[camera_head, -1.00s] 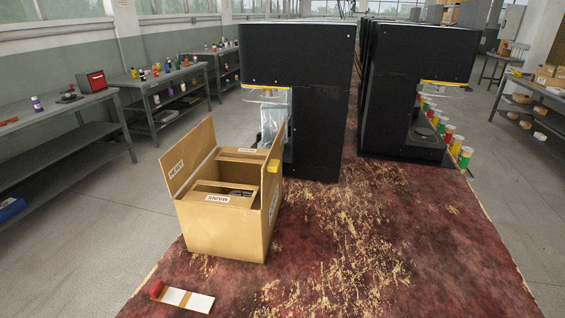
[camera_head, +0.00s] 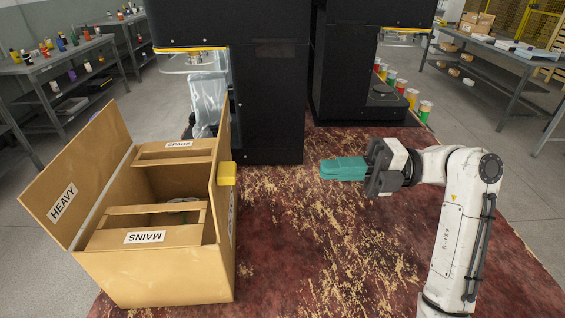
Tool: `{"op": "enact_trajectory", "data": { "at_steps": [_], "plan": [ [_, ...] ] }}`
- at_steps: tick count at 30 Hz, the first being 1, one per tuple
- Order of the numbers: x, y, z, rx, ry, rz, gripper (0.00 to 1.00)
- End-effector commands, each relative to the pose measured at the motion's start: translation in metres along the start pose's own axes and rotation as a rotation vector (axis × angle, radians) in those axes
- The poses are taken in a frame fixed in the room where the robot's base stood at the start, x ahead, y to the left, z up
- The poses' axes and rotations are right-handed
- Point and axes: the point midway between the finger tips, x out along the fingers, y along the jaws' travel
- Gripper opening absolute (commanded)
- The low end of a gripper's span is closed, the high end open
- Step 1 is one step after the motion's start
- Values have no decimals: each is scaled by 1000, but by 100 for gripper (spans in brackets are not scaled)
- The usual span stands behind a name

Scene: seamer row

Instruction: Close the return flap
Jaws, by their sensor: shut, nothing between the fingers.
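A tan box (camera_head: 155,279) stands at the left with its top open. Its left flap (camera_head: 84,177), marked HEAVY, leans outward. A right-hand panel (camera_head: 224,172) with a yellow tab (camera_head: 227,174) stands up along the box's right side. The label on its outer face is too edge-on to read, so I cannot tell for certain that it is the return flap. Inner panels marked SPARE (camera_head: 179,145) and MAINS (camera_head: 145,237) show inside. My gripper (camera_head: 322,169), with teal fingers, is shut and empty. It points left, well right of the yellow tab and apart from it.
Black machines (camera_head: 270,90) (camera_head: 350,75) stand behind, the nearer one close behind the box. A clear bag (camera_head: 208,100) hangs by it. The worn red floor (camera_head: 290,250) between box and arm is clear. Benches stand at both sides.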

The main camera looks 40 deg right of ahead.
Motion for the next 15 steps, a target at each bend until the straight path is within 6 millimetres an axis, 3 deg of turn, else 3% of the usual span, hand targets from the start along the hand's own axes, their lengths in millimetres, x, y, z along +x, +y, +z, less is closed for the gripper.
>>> {"op": "enact_trajectory", "data": {
  "at_steps": [15],
  "plan": [
    [94,1,-1,6,4,-2,0]
  ]
}}
